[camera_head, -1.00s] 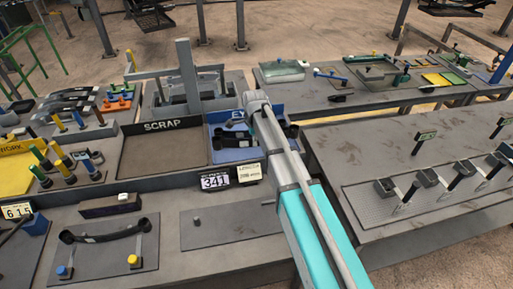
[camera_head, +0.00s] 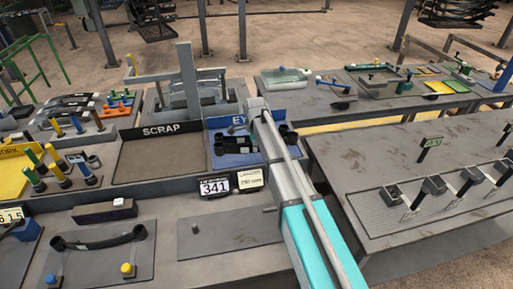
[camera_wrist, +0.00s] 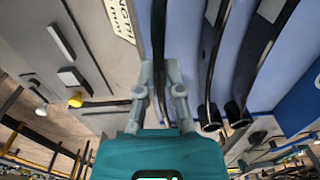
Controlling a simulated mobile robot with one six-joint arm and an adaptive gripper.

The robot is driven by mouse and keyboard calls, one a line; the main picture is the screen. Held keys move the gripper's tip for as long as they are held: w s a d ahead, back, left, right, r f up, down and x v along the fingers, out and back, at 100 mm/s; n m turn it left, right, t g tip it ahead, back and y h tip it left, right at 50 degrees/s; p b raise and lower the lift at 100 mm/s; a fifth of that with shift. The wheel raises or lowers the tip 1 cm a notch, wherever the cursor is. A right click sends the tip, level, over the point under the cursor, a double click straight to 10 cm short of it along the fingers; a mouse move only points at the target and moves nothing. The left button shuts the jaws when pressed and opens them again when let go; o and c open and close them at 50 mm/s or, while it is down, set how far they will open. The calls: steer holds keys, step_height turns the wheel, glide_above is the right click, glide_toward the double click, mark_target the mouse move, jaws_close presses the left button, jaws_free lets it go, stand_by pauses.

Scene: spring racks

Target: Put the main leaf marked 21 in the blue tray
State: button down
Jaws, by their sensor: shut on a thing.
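My gripper (camera_wrist: 159,76) is shut on a dark, narrow leaf (camera_wrist: 158,30), seen edge-on in the wrist view. Its number cannot be read. The blue tray (camera_head: 228,160), with white letters partly hidden by my arm, stands right of the scrap tray in the head view. Its blue surface (camera_wrist: 190,45) also shows in the wrist view. Two dark leaves with rolled eyes, a nearer one (camera_wrist: 216,60) and a farther one (camera_wrist: 252,62), lie right of the held leaf there. In the head view my arm hides my fingertips.
The empty scrap tray (camera_head: 160,160) adjoins the blue tray on the left. A 341 display (camera_head: 215,186) and a white label (camera_head: 250,178) stand in front. A grey post frame (camera_head: 188,85) rises behind. Another dark leaf (camera_head: 98,243) lies on a plate at front left.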

mark_target(255, 158)
steer(key=shift+w+a+f+b, duration=0.1)
steer(key=shift+w+f+b, duration=0.25)
steer(key=shift+f+b, duration=1.65)
steer(key=shift+b, duration=0.05)
steer(key=c, duration=0.8)
jaws_free()
steer(key=shift+r, duration=0.1)
step_height(255, 158, up, 12)
steer(key=p, duration=1.2)
steer(key=shift+s, duration=0.15)
